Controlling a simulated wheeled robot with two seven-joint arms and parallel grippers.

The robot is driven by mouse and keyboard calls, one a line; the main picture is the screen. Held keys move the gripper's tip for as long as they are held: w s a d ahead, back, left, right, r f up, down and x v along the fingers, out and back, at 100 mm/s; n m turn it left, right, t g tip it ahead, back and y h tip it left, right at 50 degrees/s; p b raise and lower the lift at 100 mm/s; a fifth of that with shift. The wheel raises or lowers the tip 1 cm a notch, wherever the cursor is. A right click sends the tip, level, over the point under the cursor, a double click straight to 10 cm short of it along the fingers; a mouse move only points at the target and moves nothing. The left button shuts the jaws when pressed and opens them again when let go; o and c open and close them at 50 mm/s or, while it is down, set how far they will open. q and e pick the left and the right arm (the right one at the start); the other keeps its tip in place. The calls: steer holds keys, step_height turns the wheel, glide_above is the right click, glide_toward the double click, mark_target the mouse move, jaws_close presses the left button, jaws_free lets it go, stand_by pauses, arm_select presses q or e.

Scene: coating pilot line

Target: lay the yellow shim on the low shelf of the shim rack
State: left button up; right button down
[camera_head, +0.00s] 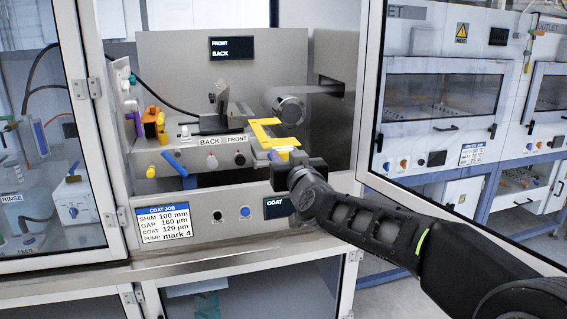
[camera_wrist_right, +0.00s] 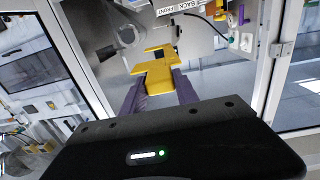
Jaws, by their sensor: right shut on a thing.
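The yellow shim (camera_head: 270,134) is a flat, bracket-shaped plate with a notch, held inside the coater bay in front of the steel roller. It also shows in the right wrist view (camera_wrist_right: 156,76), between the two purple fingers. My right gripper (camera_head: 274,155) is shut on its near end; the gripper also shows in the right wrist view (camera_wrist_right: 160,88). I cannot tell whether the shim touches the coater. I cannot clearly make out the shim rack or its low shelf. My left gripper is not in view.
The steel roller (camera_head: 289,109) is just behind the shim. A dark bracket (camera_head: 214,119) stands to the left, above the BACK and FRONT labels. Small coloured parts (camera_head: 154,122) sit further left. Open glass doors (camera_head: 41,130) flank the bay, and my right arm passes by the right one.

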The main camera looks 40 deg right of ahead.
steer(key=shift+s+a+r, duration=0.1)
steer(key=shift+s+r, duration=0.1)
steer(key=shift+r, duration=0.3)
steer(key=a+f+n+y+b, duration=0.1)
steer(key=a+f+y, duration=0.1)
steer(key=a+f, duration=0.6)
steer(key=w+a+f+n+t+y+b, duration=0.1)
steer(key=a+f, duration=0.7)
steer(key=f, duration=0.9)
steer(key=a+f+n+y+b, duration=0.2)
steer(key=a+f+y, duration=0.1)
steer(key=a+f, duration=0.6)
step_height(320, 180, down, 3)
steer(key=shift+w+f+y, duration=0.15)
steer(key=shift+w+y, duration=0.2)
steer(key=shift+y, duration=0.05)
